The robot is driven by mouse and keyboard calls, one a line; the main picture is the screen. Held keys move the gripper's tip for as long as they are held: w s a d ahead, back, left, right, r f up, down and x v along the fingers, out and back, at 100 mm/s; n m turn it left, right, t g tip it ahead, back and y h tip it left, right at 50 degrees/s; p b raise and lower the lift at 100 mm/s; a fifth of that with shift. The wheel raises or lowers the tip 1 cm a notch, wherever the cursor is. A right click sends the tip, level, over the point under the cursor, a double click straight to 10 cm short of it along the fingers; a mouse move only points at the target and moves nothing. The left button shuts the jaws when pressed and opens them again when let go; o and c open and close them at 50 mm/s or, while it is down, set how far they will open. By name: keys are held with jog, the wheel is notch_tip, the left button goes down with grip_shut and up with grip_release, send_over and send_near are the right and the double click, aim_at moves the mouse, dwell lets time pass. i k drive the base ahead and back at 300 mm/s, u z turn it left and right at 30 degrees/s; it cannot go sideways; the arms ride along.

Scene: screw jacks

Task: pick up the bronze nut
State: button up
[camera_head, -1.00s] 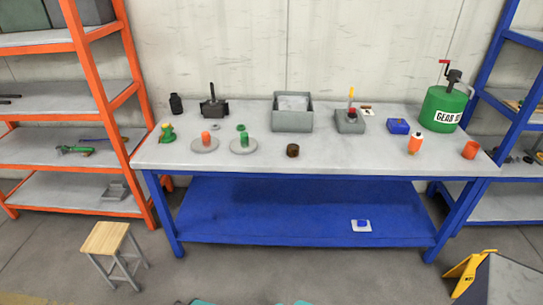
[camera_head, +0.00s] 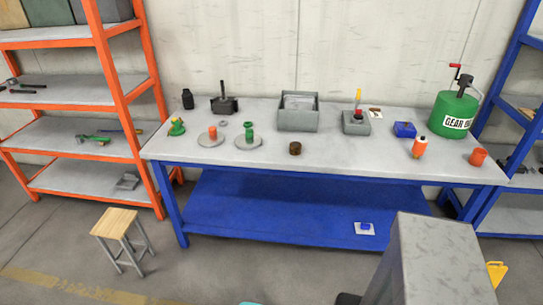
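A small dark bronze-brown ring-like piece, which looks like the bronze nut (camera_head: 295,148), sits on the grey top of the workbench (camera_head: 340,165), near its front edge and left of centre. It stands apart from the other things on the bench. My gripper is not in view.
Behind the nut is a grey bin (camera_head: 298,118). To its left stand a green screw jack (camera_head: 249,133) and an orange-topped one (camera_head: 213,133) on round plates. An orange bottle (camera_head: 420,147) is at right. A stool (camera_head: 116,224) stands front left. A large grey block (camera_head: 432,262) fills the lower right.

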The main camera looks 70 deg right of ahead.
aim_at(294, 147)
jog(key=u, duration=0.05)
jog(key=i, duration=1.05)
jog(key=z, duration=4.45)
jog(key=i, duration=0.1)
jog(key=u, duration=2.9)
